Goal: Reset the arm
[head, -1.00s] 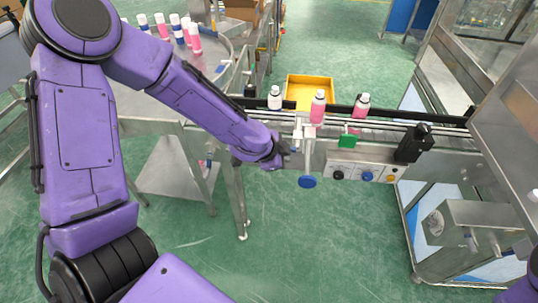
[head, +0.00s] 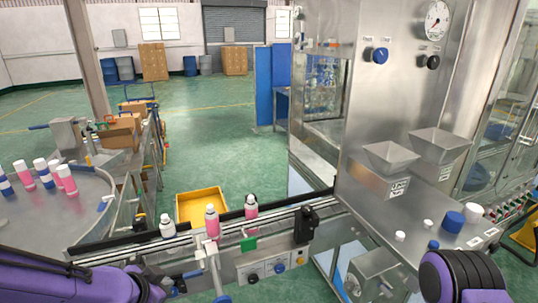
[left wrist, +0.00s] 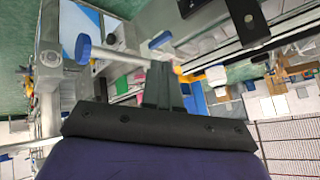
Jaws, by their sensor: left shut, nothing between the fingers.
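My left arm reaches in from the lower left in the head view. Its gripper (head: 180,284) is beside the near side of the conveyor (head: 130,257), left of the metal post with the blue knob (head: 222,299). In the left wrist view the dark fingers of this gripper (left wrist: 160,85) are together, with nothing between them. The blue knob (left wrist: 83,48) shows apart from them there. Part of my right arm (head: 460,276) shows at the lower right of the head view; its gripper is out of view.
On the conveyor stand a white bottle (head: 166,227) and two pink bottles (head: 212,223) (head: 251,207). A yellow bin (head: 202,205) lies behind. A round table (head: 50,222) with several bottles is at left. A steel machine (head: 390,120) fills the right, with small caps on its ledge.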

